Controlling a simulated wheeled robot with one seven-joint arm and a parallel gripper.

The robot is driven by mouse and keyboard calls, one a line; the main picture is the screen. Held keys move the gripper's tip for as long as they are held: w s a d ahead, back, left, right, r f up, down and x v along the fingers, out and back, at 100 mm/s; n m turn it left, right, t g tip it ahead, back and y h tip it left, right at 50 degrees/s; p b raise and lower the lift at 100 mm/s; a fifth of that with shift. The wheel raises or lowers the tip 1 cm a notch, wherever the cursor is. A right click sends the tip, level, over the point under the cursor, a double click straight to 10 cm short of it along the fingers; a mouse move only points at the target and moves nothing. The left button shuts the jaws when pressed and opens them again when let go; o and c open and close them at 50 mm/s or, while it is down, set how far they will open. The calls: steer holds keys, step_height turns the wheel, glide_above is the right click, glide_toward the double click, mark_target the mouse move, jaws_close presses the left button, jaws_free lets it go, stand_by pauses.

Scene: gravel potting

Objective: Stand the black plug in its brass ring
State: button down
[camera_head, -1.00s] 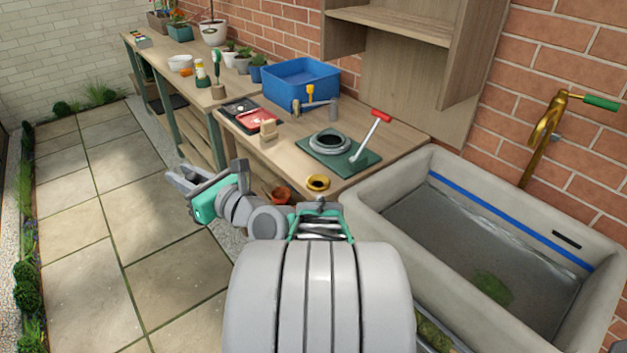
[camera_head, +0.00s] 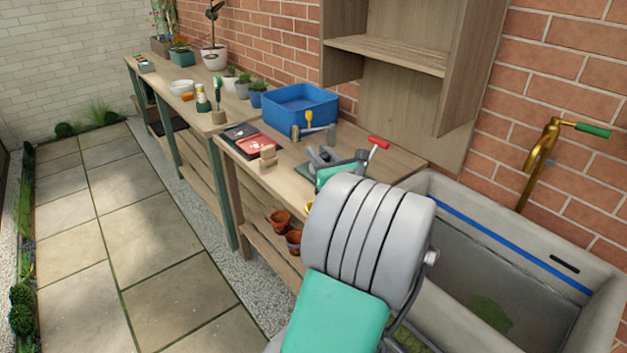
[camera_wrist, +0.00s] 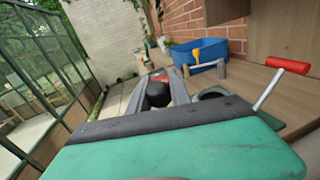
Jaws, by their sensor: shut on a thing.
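My gripper (camera_head: 323,158) is over the near bench, in front of the green board. In the wrist view its two grey fingers (camera_wrist: 160,92) are shut on a dark rounded thing, which looks like the black plug (camera_wrist: 157,95). The plug is hidden in the head view. The brass ring (camera_head: 308,207) is almost wholly hidden behind my arm at the bench's front edge; only a yellow sliver shows. I cannot tell the plug's height over the bench.
A red-handled tool (camera_head: 377,143) stands just right of my gripper; a grey ring (camera_wrist: 213,92) is close by. The sink (camera_head: 480,215) is at right.

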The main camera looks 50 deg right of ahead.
steer(key=w+d+f+b, duration=0.1)
steer(key=w+d+f, duration=0.2)
steer(key=f, duration=0.6)
steer(key=shift+w+b, duration=0.4)
steer(key=shift+w, duration=0.4)
steer(key=shift+f, duration=0.15)
steer(key=shift+f, duration=0.15)
steer(key=c, duration=1.2)
jaws_free()
